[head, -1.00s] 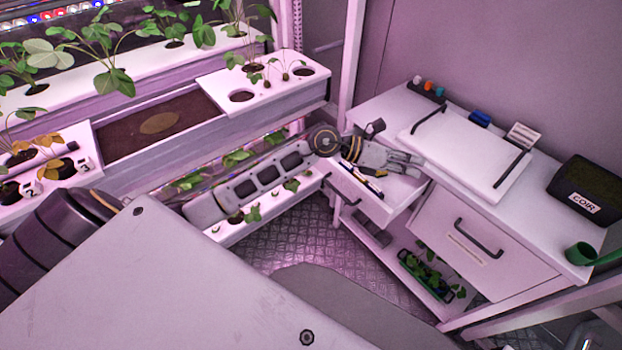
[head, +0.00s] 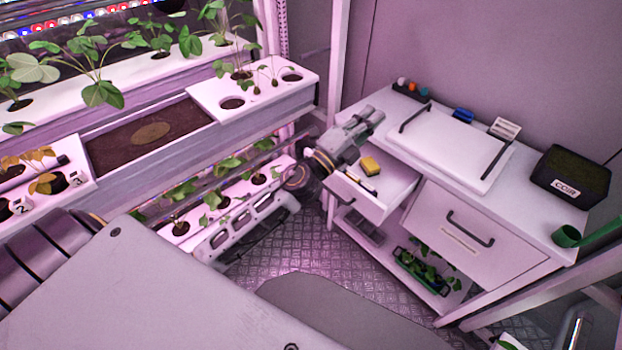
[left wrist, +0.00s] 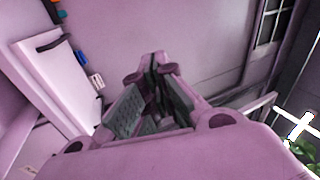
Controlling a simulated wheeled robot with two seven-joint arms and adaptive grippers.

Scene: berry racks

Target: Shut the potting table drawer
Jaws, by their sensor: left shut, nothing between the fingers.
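The potting table (head: 520,215) stands at the right with two drawers. The right drawer (head: 465,240), with a dark handle, looks closed. My left gripper (head: 376,113) is shut and empty, above the back left end of the open drawer near the tabletop's left edge. It hides part of that corner. In the left wrist view the closed fingers (left wrist: 153,62) point at the wall. My right gripper is not in view.
A white lidded board (head: 455,150) with dark handles and a COIR box (head: 567,178) stand on the tabletop. A green scoop (head: 567,236) is at its right end. A plant tray (head: 422,270) sits on the lower shelf. Planter racks (head: 255,105) stand left of my arm.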

